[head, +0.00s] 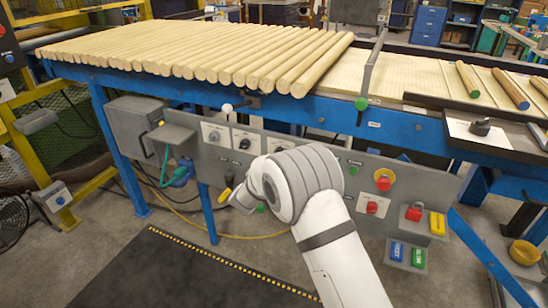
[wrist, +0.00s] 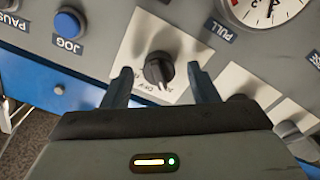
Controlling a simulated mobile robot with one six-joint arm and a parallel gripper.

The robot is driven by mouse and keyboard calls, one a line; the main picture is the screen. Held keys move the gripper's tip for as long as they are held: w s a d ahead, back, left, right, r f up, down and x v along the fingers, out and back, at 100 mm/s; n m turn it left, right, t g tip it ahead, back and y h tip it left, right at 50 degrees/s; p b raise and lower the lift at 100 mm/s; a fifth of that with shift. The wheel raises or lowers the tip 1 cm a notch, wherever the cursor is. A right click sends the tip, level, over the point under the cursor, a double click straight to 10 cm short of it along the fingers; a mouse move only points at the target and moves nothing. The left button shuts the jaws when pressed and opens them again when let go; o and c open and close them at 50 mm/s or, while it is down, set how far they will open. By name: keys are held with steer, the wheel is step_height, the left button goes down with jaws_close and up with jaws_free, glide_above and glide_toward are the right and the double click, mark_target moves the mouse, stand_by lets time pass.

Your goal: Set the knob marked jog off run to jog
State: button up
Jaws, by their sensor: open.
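In the wrist view a black selector knob (wrist: 158,70) sits on a white plate on a grey panel. A pale pointer mark shows on its lower side, towards my gripper. The plate carries small lettering that I cannot read surely, so I cannot tell which position the knob is at. My gripper (wrist: 160,76) is open, its dark fingers to the left and right of the knob with gaps showing. How deep the fingertips reach is unclear. In the head view my arm hides part of the panel, and the gripper's fingertips cannot be made out there.
A blue button (wrist: 69,23) labelled JOG is left of the knob in the wrist view; a round gauge (wrist: 268,8) is upper right. In the head view, wooden rods (head: 200,50) cover the blue-framed line. Red stop buttons (head: 383,180) are right of my arm.

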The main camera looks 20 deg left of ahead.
steer(key=s, duration=0.7)
steer(key=shift+s+a+p, duration=0.15)
steer(key=shift+a+p, duration=0.15)
steer(key=w+d+r+g+y+p, duration=0.2)
steer(key=d+r, duration=0.2)
steer(key=r, duration=0.2)
steer(key=w+d+r+g+y+p, duration=0.1)
steer(key=w+d+r+y+p, duration=0.15)
steer(key=d+r, duration=0.35)
steer(key=s+d+r+m+g+p, duration=0.1)
steer(key=s+d+r+g+p, duration=0.35)
steer(key=d+r, duration=0.3)
steer(key=s+d+r+m+g+h+p, duration=0.1)
steer(key=s+d+g+p, duration=0.1)
steer(key=s+d, duration=0.6)
steer(key=s+d+r+m+g+h+p, duration=0.1)
steer(key=s+d+r+m+g+p, duration=0.1)
steer(key=s+d, duration=0.6)
steer(key=s+d+r+m+g+h+p, duration=0.1)
steer(key=s+d+g, duration=0.3)
steer(key=s+d, duration=0.4)
steer(key=s+r+p, duration=0.1)
steer(key=s, duration=0.5)
steer(key=shift+s+m, duration=0.2)
steer(key=shift+m, duration=0.2)
